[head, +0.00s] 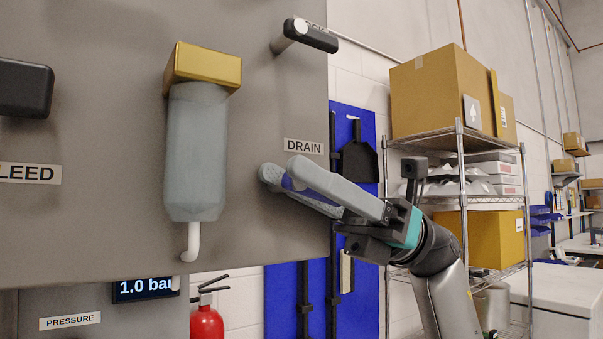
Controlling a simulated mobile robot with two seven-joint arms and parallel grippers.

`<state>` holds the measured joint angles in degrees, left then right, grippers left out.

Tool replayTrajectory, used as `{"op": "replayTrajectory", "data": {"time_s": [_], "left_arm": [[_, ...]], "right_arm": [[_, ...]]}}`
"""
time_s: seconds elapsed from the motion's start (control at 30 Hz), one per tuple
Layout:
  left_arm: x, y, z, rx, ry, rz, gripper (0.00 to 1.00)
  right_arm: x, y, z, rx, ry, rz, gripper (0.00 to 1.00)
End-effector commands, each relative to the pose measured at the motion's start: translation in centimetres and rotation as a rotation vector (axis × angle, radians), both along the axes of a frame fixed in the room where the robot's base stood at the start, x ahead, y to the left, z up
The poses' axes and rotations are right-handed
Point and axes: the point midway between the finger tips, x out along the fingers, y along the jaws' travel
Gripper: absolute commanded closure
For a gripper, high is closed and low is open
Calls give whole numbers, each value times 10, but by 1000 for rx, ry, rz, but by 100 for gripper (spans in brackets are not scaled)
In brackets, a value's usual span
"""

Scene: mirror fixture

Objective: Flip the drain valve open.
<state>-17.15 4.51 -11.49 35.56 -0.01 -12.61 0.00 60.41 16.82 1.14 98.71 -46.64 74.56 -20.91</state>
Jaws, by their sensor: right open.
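The DRAIN label (304,146) is on the grey panel (120,110) near its right edge. My right gripper (280,178) reaches in from the right, just below the label. Its pale fingers are open, one in front of the other, with their tips in front of the panel. A small blue patch (292,183) shows between the fingers; I cannot tell whether it is part of the drain valve, which the fingers may hide. A black lever (318,39) with a pale round hub sits higher on the panel, above the label. My left gripper is not in view.
A clear vessel (197,150) with a brass top and white spout sticks out left of my right gripper. Another black handle (25,88) is at the far left. A wire shelf (455,140) with boxes stands behind my right arm. A red extinguisher (206,323) is below.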

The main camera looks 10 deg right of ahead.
Motion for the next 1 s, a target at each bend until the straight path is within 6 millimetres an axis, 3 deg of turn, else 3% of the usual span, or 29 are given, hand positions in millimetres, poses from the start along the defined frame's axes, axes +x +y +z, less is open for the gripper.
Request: {"op": "replayTrajectory", "data": {"time_s": [0.27, 0.67, 1.0], "left_arm": [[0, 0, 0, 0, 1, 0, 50], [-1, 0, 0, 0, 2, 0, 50], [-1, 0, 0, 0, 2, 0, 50]], "right_arm": [[0, 1, 0, 0, 0, 0, 55], [0, 1, 1, 0, 0, 0, 100], [0, 1, 0, 0, 0, 0, 100]]}}
